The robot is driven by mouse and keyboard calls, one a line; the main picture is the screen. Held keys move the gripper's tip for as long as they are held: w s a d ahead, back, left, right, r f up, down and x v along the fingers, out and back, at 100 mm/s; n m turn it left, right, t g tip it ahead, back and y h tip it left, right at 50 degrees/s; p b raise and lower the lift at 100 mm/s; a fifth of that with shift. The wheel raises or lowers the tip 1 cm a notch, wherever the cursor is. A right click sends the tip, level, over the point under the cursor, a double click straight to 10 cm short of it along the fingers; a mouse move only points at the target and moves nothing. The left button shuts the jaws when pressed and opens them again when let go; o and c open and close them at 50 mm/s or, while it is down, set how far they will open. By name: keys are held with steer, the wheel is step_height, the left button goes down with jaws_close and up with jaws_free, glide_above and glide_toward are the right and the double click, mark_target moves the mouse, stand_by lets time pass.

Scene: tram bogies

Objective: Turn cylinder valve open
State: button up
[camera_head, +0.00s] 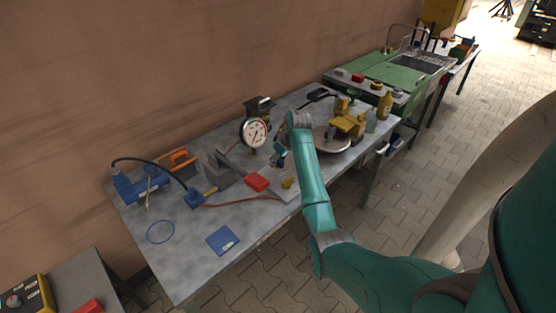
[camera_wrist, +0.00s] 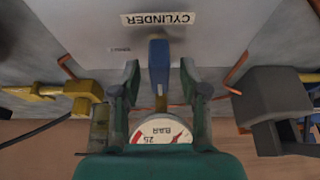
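In the wrist view, a blue valve lever (camera_wrist: 159,62) stands upright in the picture on a brass-coloured stem, below an upside-down label reading CYLINDER (camera_wrist: 158,18) on a pale panel (camera_wrist: 90,22). My gripper (camera_wrist: 160,72) is open, one green finger on each side of the lever, with a visible gap on both sides. A round gauge marked BAR and 25 (camera_wrist: 160,131) is partly hidden by my gripper body. In the head view, my gripper (camera_head: 279,156) is small and mostly hidden beside my arm, over the workbench; the lever cannot be made out clearly.
A yellow fitting (camera_wrist: 80,92) and a dark grey block (camera_wrist: 272,98) flank my gripper, with copper pipes nearby. On the grey bench (camera_head: 190,262) stand a dial gauge (camera_head: 254,132), a red block (camera_head: 257,182) and a yellow device (camera_head: 348,120). The bench's front left is mostly clear.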

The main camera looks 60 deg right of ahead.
steer(key=v, duration=1.2)
steer(key=shift+f, duration=0.1)
stand_by(0.4)
